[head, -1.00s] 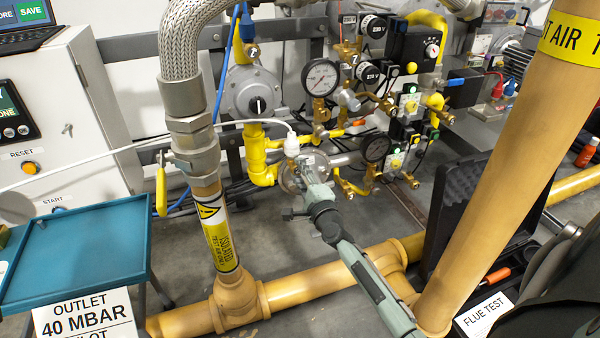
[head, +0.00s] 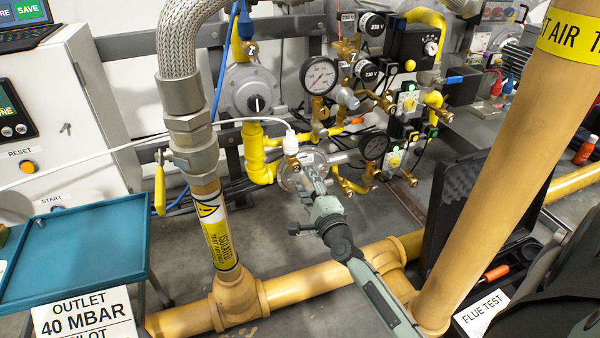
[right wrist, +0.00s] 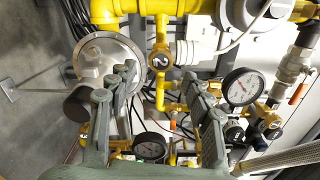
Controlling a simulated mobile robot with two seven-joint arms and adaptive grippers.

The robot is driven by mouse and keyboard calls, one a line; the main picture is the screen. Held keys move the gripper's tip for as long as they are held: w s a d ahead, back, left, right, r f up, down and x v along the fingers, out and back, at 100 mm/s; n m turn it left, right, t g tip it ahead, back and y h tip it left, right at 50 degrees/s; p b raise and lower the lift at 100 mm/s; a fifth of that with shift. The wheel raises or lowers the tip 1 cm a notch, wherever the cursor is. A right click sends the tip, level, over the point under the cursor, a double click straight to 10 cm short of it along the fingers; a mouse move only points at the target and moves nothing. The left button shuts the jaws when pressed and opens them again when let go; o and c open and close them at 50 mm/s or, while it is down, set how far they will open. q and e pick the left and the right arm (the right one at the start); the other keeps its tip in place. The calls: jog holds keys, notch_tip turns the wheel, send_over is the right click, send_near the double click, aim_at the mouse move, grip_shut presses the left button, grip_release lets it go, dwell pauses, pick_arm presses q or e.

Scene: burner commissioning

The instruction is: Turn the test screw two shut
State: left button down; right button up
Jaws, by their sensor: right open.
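The test screw two, a brass fitting with a round black tag reading 2 (right wrist: 160,60), shows in the right wrist view below a yellow pipe. A white hose plug (right wrist: 183,52) is beside it. In the head view the white hose plug (head: 291,142) sits above the same spot, and the gripper partly hides the screw. My right gripper (head: 312,178) is open in front of the grey round housing. In the right wrist view its fingers (right wrist: 158,76) stand apart on either side of the tagged fitting, with no contact visible. My left gripper is not in view.
A pressure gauge (head: 320,75) is just above, and a darker gauge (head: 373,145) is to the right. A yellow pipe elbow (head: 260,166) is close on the left. A thick tan pipe (head: 500,170) rises at the right. A teal tray (head: 75,260) stands at left.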

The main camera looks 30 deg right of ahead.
jog(key=v, duration=0.7)
dwell(0.3)
